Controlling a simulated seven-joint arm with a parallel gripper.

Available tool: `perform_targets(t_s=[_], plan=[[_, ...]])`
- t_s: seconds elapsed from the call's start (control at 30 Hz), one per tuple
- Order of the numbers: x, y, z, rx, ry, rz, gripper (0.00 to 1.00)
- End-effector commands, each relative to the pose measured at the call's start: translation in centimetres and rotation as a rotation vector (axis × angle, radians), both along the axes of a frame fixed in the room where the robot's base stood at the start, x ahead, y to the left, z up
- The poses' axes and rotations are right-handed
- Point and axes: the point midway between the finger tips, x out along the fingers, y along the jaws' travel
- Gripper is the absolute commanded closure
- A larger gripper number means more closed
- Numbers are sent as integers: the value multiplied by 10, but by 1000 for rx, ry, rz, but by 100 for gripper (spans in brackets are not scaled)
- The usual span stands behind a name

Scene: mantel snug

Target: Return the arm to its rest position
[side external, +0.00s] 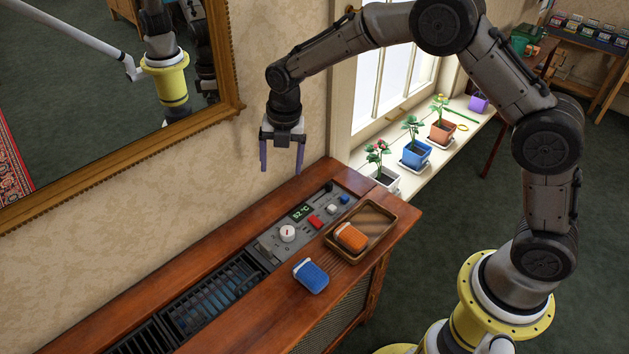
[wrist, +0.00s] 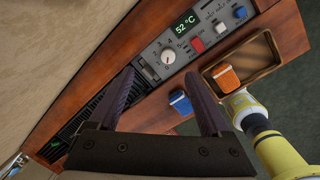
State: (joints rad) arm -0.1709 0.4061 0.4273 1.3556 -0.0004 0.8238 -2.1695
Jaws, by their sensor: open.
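My gripper (side external: 282,158) is open and empty. It hangs pointing down above the back of the wooden cabinet (side external: 130,300), close to the wall. Its two purple-grey fingers (wrist: 166,105) stand apart in the wrist view, with nothing between them. My arm reaches across from the right in the side external view, bent high at the elbow. The control panel (side external: 300,226) on the cabinet top lies below the gripper, with a white dial (side external: 287,233), a red button (side external: 315,221) and a display reading 52 °C (wrist: 186,23).
An orange item (side external: 350,237) lies in a wooden tray (side external: 398,233); a blue one (side external: 311,275) lies on the cabinet beside it. Potted plants (side external: 415,153) line the window sill. A framed mirror (side external: 228,60) hangs on the wall left of my gripper.

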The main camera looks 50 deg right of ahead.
Motion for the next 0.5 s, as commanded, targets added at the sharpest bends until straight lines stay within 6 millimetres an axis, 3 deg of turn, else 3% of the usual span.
perform_targets(t_s=[0.03,0.2,0.4,0.5], plan=[[-2,-7,34,8,-53,-12,18],[-35,-30,121,45,-172,-133,18],[-101,-54,192,131,-277,-423,18],[-142,-64,214,193,-317,-603,18]])
